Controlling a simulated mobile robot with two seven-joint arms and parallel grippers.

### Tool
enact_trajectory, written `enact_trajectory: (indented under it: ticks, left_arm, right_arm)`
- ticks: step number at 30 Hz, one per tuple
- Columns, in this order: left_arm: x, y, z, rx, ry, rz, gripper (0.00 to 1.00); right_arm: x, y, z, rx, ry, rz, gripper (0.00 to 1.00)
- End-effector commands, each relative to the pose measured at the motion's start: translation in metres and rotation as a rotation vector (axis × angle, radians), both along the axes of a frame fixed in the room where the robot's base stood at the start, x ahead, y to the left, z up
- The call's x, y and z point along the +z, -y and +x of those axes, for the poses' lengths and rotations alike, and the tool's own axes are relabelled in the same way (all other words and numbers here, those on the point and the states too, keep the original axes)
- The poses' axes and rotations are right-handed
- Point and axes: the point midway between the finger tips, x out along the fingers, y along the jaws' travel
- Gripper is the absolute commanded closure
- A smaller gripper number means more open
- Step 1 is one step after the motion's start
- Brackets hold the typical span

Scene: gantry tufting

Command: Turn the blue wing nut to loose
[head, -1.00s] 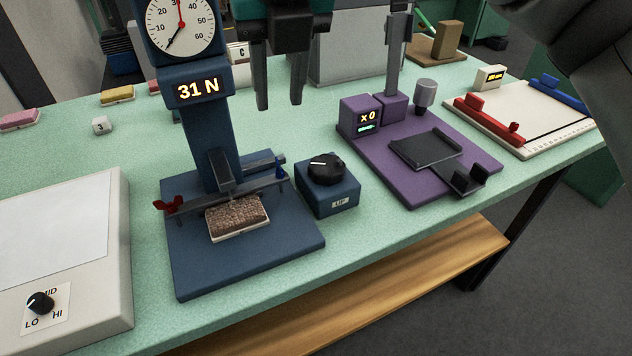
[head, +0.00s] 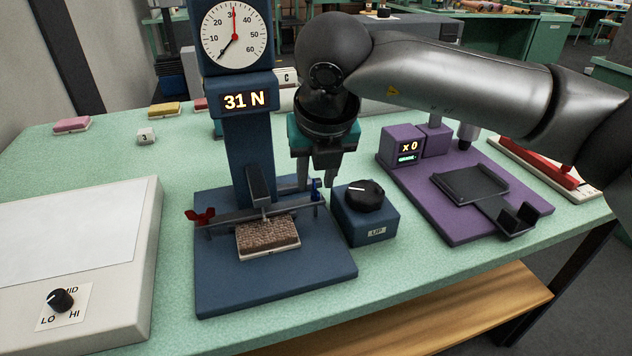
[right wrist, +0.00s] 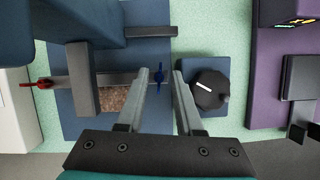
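The blue wing nut (head: 316,190) stands at the right end of the clamp bar (head: 262,212) on the blue pull-test stand. In the right wrist view the blue wing nut (right wrist: 159,76) shows beyond and between the fingertips, nearer the left one. My right gripper (head: 317,185) is open and empty, pointing down just above and behind the wing nut; it also shows in the right wrist view (right wrist: 164,82). No contact with the nut is visible. A red wing nut (head: 200,216) is at the bar's left end. My left gripper is not in view.
A brown tufted sample (head: 268,237) lies under the bar. A box with a black knob (head: 365,196) stands close right of the gripper. The gauge column (head: 245,150) reads 31 N. A purple fixture (head: 455,215) is farther right, a white panel (head: 75,240) left.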

Motion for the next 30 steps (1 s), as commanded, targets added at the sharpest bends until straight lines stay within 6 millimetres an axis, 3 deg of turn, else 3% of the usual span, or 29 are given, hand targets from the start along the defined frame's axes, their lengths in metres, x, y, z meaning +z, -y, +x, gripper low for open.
enact_trajectory:
  ticks: [12, 21, 30]
  left_arm:
    - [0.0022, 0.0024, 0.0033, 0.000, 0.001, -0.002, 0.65]
    - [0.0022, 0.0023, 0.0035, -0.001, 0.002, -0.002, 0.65]
    - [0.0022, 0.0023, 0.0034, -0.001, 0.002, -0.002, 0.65]
  right_arm:
    - [-0.0080, -0.0007, 0.0033, 0.000, 0.000, 0.001, 0.65]
    - [-0.0079, -0.0007, 0.0032, 0.000, 0.000, 0.000, 0.99]
    - [-0.0076, -0.0005, 0.0032, 0.000, 0.000, 0.000, 1.00]
